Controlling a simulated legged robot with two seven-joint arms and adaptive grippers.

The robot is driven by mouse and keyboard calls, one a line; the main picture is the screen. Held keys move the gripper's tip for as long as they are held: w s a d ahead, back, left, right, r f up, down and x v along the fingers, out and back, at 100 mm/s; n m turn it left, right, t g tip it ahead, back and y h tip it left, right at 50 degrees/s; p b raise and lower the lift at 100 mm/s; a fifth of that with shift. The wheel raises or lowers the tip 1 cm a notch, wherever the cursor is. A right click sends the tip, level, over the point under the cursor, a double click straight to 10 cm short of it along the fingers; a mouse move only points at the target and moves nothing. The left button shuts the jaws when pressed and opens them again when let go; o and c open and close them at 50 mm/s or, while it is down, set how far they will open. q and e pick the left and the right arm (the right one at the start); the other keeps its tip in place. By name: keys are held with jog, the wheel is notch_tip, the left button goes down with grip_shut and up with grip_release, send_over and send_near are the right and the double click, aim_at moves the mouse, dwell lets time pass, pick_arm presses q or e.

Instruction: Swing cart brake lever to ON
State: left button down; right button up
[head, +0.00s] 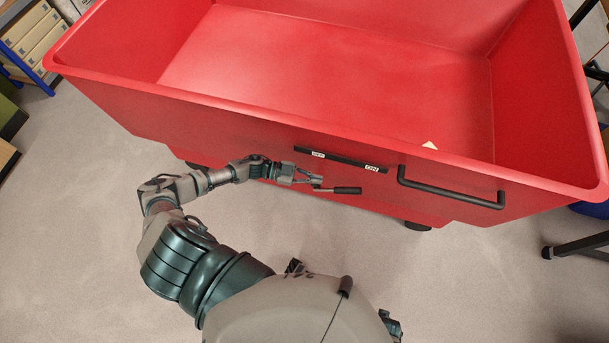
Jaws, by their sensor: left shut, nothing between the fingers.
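The brake lever (345,190) is on the near side wall of the red cart (230,120). Its black grip points right, roughly level, and its left end is close to my fingertips. A black strip (342,158) above it carries two small white labels, one near its left end and one near its right; their lettering is too small to read surely. My left gripper (318,180) is shut and empty, just left of the lever's grip, partly covering the lever's inner end. I cannot tell whether it touches the lever. My right gripper is not in view.
A black handle bar (450,190) sticks out of the cart wall right of the lever. A small pale piece (429,145) lies inside the cart. Shelving with drawers (30,40) stands at the far left. A dark stand leg (575,246) is at the right. The floor (70,230) nearby is clear.

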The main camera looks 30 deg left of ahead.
pick_arm(q)
jog(key=shift+s+a+r, duration=0.3)
jog(key=shift+s+a, duration=0.05)
jog(key=shift+a, duration=0.2)
jog(key=shift+s+a+r, duration=0.3)
jog(key=shift+a, duration=0.2)
jog(key=shift+a, duration=0.3)
